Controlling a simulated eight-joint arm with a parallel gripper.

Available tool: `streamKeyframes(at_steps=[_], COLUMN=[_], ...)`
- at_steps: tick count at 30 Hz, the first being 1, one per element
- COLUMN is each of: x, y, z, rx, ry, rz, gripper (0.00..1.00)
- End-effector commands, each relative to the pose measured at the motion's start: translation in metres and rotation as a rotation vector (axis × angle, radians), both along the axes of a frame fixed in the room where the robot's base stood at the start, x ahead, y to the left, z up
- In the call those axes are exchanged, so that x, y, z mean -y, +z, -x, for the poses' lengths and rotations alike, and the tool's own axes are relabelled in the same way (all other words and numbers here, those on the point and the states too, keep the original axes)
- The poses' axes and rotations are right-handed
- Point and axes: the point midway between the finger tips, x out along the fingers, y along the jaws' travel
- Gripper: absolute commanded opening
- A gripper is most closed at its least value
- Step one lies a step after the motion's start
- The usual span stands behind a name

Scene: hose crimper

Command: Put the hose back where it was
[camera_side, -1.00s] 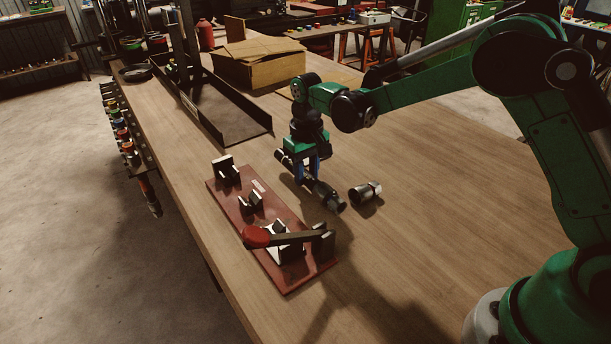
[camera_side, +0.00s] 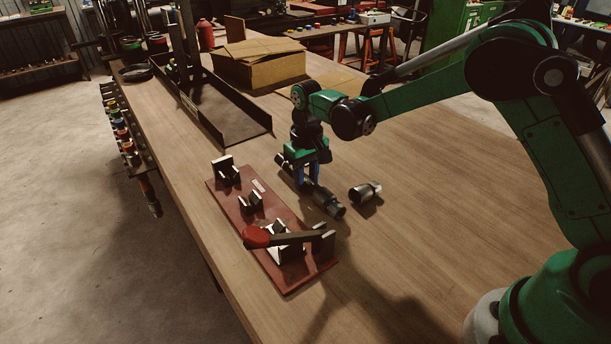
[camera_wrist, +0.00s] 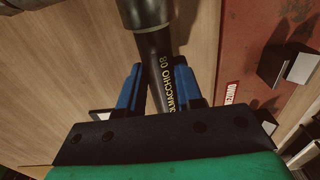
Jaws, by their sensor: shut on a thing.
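My gripper (camera_side: 309,176) is shut on the black hose (camera_side: 325,198), low over the wooden table and to the right of the red crimper base. In the wrist view the blue fingers of my gripper (camera_wrist: 159,72) lie on both sides of the hose (camera_wrist: 158,62), which has yellow lettering. A wider dark fitting is on the hose end towards the top of that view. The hose lies roughly level, at or just above the tabletop; I cannot tell whether it touches. The far end is partly hidden behind my gripper.
The red crimper base (camera_side: 232,205) carries black V-shaped supports (camera_side: 250,204) and a lever with a red knob (camera_side: 256,237). A loose dark fitting (camera_side: 365,192) lies just right of the hose. A black tray (camera_side: 225,110) and cardboard box (camera_side: 258,65) stand behind. The table's right is clear.

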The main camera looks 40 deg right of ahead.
Motion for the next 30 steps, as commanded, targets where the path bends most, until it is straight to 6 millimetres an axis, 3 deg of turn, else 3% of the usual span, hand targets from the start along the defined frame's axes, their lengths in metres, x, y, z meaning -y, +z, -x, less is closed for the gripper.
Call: streamKeyframes(at_steps=[15,16,19,26,29,30], x=[0.0000,0.0000,0.0000,0.0000,0.0000,0.0000], y=[-0.0073,-0.0070,-0.0070,-0.0069,-0.0070,-0.0070], z=[0.0000,0.0000,0.0000,0.0000,0.0000,0.0000], rx=[0.000,0.000,0.000,0.000,0.000,0.000], ry=[0.000,0.000,0.000,0.000,0.000,0.000], rz=[0.000,0.000,0.000,0.000,0.000,0.000], gripper=[0.00,0.39,0.68,0.68,0.96,1.00])
